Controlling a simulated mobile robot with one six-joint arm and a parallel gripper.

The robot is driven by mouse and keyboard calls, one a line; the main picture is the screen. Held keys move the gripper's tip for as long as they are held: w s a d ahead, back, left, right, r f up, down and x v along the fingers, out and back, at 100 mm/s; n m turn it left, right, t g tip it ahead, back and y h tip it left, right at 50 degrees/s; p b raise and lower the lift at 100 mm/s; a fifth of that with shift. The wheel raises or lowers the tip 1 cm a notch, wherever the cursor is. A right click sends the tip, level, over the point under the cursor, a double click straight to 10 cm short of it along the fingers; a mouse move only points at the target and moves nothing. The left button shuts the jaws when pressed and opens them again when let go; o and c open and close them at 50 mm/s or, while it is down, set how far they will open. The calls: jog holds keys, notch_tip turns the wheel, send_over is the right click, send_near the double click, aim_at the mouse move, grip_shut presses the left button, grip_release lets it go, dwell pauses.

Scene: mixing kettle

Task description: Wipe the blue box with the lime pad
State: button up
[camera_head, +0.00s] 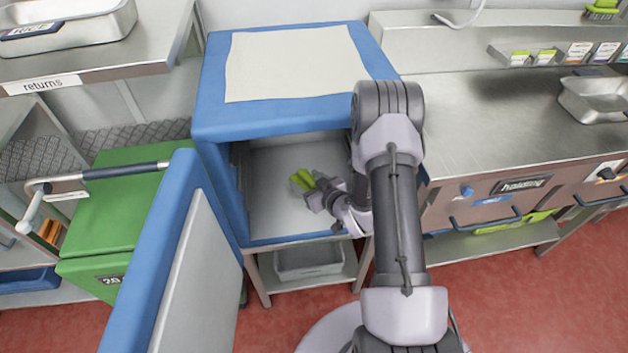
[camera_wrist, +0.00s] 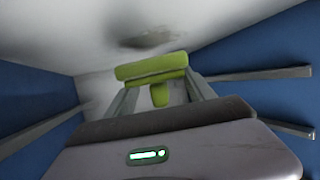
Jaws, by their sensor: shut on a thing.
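The blue box (camera_head: 213,107) stands in the middle of the head view, its front open and its door (camera_head: 172,243) swung out to the left. My gripper (camera_head: 313,189) reaches inside the box and is shut on the lime pad (camera_head: 302,180). The wrist view shows the pad (camera_wrist: 150,68) held across the fingertips by its grip. A dark smudge (camera_wrist: 150,39) marks the pale inner surface just beyond the pad. I cannot tell whether the pad touches that surface. My arm hides the right part of the opening.
Rails (camera_wrist: 258,74) run along the box's blue inner side walls. A pale sheet (camera_head: 293,62) lies on the box top. A green bin (camera_head: 110,215) stands left, behind the open door. A steel counter (camera_head: 490,110) is on the right. A grey tub (camera_head: 308,260) sits below the box.

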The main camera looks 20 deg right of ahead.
jog(key=shift+w+a+r, duration=0.1)
jog(key=shift+w+a, duration=0.2)
jog(key=shift+a, duration=0.7)
jog(key=shift+w+a+r, duration=0.1)
jog(key=shift+w+a, duration=0.15)
jog(key=shift+a, duration=0.8)
jog(key=shift+w+a+r, duration=0.1)
jog(key=shift+w+a, duration=0.2)
jog(key=shift+a, duration=0.7)
jog(key=shift+s+d+r, duration=0.1)
jog(key=shift+s+d, duration=0.4)
jog(key=shift+d, duration=1.25)
jog(key=shift+s+d+r, duration=0.1)
jog(key=shift+s+d, duration=0.4)
jog(key=shift+d, duration=1.25)
jog(key=shift+s+d+r, duration=0.1)
jog(key=shift+s+d, duration=0.4)
jog(key=shift+d, duration=1.25)
notch_tip(320, 180, up, 6)
jog(key=p, duration=0.3)
notch_tip(320, 180, up, 3)
jog(key=shift+p, duration=0.95)
